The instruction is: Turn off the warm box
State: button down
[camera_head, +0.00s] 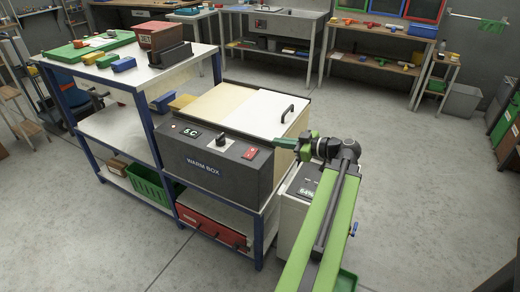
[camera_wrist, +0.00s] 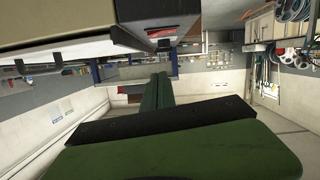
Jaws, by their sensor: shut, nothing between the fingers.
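The warm box (camera_head: 205,177) sits on a blue-framed bench, its dark front panel labelled WARM BOX. The panel has a small display reading about 5 C (camera_head: 190,132), a black knob (camera_head: 222,141) and a red switch (camera_head: 250,153) near its right end. I cannot tell the switch's position. My gripper (camera_head: 277,143) is shut and empty, with green fingers. It is at the right end of the panel, just right of the switch, and looks apart from it. In the wrist view the fingers (camera_wrist: 156,88) point ahead, below the box's edge and the red switch (camera_wrist: 161,32).
The box's pale lid (camera_head: 262,112) has a black handle. A grey unit (camera_head: 297,205) with a display stands right of the bench, beside my arm. Several tools and a red box (camera_head: 160,36) lie on the left shelf top. The floor at right is clear.

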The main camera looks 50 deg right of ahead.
jog(key=b, duration=0.3)
send_over(257, 154)
jog(key=f, duration=0.2)
jog(key=shift+w+a+f, duration=0.15)
jog(key=shift+a+f, duration=0.1)
jog(key=shift+f, duration=0.15)
jog(key=f+b, duration=0.2)
jog(key=f, duration=0.1)
jog(key=shift+d+b, duration=0.2)
jog(key=shift+b, duration=0.2)
jog(key=shift+f+b, duration=0.35)
jog(key=shift+f, duration=0.05)
jog(key=shift+d+r, duration=0.1)
